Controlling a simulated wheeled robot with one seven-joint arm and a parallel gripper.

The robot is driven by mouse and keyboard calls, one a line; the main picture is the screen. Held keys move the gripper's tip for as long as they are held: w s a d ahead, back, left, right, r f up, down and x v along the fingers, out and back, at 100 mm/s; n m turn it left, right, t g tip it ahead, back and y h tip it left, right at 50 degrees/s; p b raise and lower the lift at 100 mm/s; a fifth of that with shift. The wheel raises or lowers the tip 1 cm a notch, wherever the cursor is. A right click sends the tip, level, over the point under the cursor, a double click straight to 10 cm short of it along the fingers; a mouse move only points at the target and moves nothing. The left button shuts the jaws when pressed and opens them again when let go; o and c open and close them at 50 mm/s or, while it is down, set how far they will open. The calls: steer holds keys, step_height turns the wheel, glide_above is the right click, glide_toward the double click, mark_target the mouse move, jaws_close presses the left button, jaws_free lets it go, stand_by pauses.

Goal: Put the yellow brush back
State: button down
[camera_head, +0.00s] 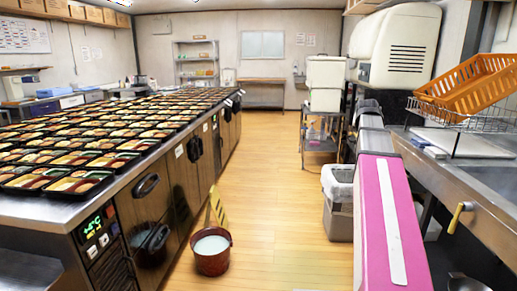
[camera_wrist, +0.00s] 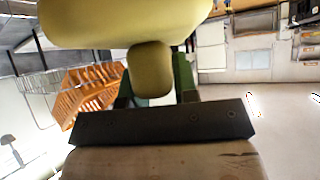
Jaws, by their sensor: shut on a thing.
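In the wrist view, my gripper (camera_wrist: 154,78) is shut on a yellow thing, which I take to be the yellow brush (camera_wrist: 125,22). Its broad rounded part fills the top of the view, and a short rounded knob (camera_wrist: 151,62) sits between the fingers. Its bristles do not show, and its upper part is cut off by the frame. In the head view, my arm reaches forward at the right, and I cannot make out the gripper or the brush there.
A metal counter with food trays (camera_head: 75,185) stands left. A reddish bucket (camera_head: 212,257) and a yellow floor sign (camera_head: 219,212) stand on the aisle floor. A grey bin (camera_head: 338,217), sink counter (camera_head: 460,185) and orange basket (camera_head: 470,88) are right.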

steer(key=w+a+n+y, duration=0.2)
steer(key=a, duration=1.1)
steer(key=w+a+n+t+y, duration=0.1)
steer(key=w+a+n+y, duration=0.1)
steer(key=a, duration=1.2)
steer(key=shift+w+f+n+y, duration=0.15)
steer(key=shift+w+n+y, duration=0.15)
steer(key=shift+w+n, duration=0.35)
